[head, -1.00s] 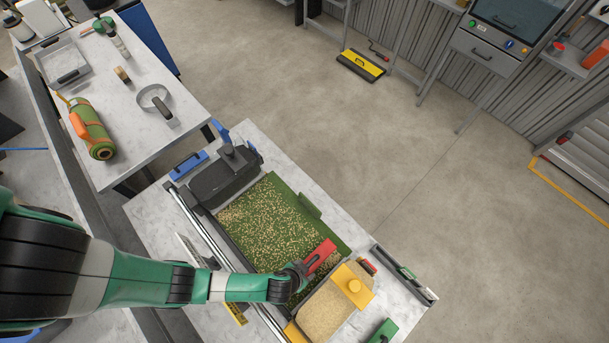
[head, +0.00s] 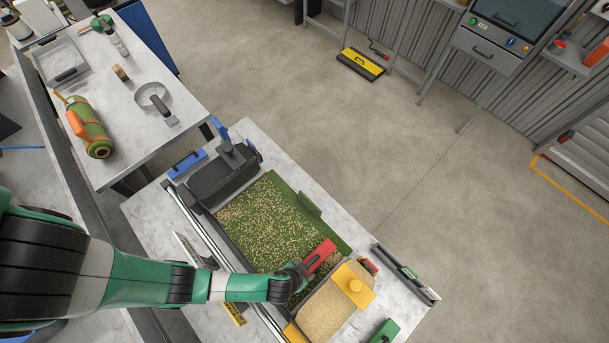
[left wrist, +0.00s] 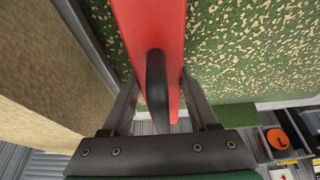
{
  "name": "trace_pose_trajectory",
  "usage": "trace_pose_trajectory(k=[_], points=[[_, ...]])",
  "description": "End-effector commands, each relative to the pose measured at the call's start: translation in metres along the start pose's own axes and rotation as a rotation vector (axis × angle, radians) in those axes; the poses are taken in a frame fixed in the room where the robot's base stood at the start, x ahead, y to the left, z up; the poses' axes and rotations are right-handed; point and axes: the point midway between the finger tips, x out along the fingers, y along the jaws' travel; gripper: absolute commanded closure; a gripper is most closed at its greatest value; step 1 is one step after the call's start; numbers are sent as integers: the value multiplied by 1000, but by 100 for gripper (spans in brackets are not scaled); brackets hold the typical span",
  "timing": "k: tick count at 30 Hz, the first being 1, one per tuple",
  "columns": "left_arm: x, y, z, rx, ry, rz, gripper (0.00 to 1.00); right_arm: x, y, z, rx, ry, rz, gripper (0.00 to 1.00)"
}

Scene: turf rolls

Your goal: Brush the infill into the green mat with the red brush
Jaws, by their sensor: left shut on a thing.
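The green mat (head: 262,233) lies on the workbench with tan infill grains scattered over most of it. The end of the mat nearest the brush looks plainer green in the head view. The red brush (head: 321,256) is over that end, beside the infill bin. My left gripper (head: 303,272) is shut on the brush's dark handle. In the left wrist view the red brush (left wrist: 148,25) and its black handle (left wrist: 157,90) stand between the fingers, with speckled mat (left wrist: 240,50) on the right. The bristles are hidden. My right gripper is not in view.
A black roller block (head: 224,176) sits at the mat's far end. A rail (head: 215,243) runs along the mat's left side. A rolled green turf (head: 90,128) lies on another table.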

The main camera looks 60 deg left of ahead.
Motion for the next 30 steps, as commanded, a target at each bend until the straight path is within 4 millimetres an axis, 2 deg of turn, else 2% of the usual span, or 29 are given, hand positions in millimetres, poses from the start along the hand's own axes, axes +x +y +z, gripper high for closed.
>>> trace_pose_trajectory(k=[30], points=[[12, 0, 5, 0, 1, 1, 96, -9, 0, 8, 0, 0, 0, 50]])
